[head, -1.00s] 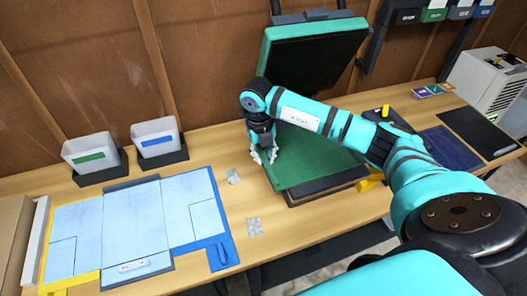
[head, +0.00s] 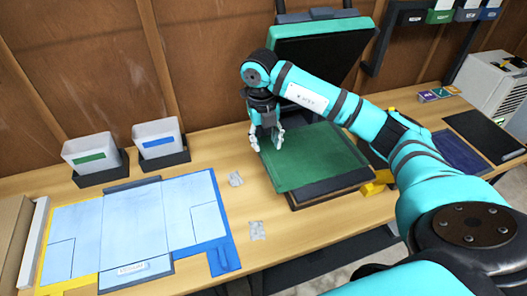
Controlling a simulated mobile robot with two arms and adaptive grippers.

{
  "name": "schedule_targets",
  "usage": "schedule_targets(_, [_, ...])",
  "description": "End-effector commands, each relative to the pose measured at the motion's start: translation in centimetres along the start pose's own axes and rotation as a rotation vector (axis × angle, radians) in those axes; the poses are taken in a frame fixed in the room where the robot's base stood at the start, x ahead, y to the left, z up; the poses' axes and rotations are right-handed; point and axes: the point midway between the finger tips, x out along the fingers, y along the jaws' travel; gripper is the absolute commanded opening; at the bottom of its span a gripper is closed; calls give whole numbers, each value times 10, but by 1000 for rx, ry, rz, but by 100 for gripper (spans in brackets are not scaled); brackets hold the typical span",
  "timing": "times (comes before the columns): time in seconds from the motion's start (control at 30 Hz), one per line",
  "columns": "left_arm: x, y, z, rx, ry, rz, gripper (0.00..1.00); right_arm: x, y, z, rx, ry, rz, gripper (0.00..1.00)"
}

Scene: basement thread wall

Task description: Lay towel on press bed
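A green towel (head: 315,160) lies spread out flat on the dark bed (head: 332,188) of a press, with the bed's dark front edge showing below it. The press's teal-rimmed lid (head: 318,52) stands raised behind it. My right gripper (head: 266,146) points down at the towel's left back corner. Its two pale fingers stand apart with no cloth visible between them; whether a fingertip touches the towel is hard to tell. My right arm crosses above the towel and hides part of its back right side. My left gripper is not in view.
A blue-white folding board (head: 134,223) lies at the left, with two label-fronted bins (head: 90,152) behind it. Two small grey patches (head: 257,230) lie between board and press. Right of the press are a dark blue mat (head: 459,151) and a black panel (head: 483,132).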

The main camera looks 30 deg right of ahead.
Motion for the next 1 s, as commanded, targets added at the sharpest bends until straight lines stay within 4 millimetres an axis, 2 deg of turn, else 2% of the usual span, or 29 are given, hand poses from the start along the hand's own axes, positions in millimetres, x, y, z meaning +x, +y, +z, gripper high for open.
schedule_targets(0.03, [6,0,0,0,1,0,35,-9,0,1,0,-5,1,39])
schedule_targets(0.2, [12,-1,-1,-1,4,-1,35,-39,0,1,0,-3,1,39])
schedule_targets(0.3, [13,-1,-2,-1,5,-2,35,-50,0,0,1,-1,0,39])
schedule_targets(0.47, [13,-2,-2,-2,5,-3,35,-56,0,0,1,2,0,39])
schedule_targets(0.77, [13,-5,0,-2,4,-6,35,-54,4,-1,-8,2,12,39])
schedule_targets(0.87, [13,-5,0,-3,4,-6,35,-44,31,-6,-66,1,100,39])
schedule_targets(0.97, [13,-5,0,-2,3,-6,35,-29,91,-22,-174,1,314,39])
schedule_targets(1.0, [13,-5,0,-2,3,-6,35,-26,123,-34,-221,1,438,39])
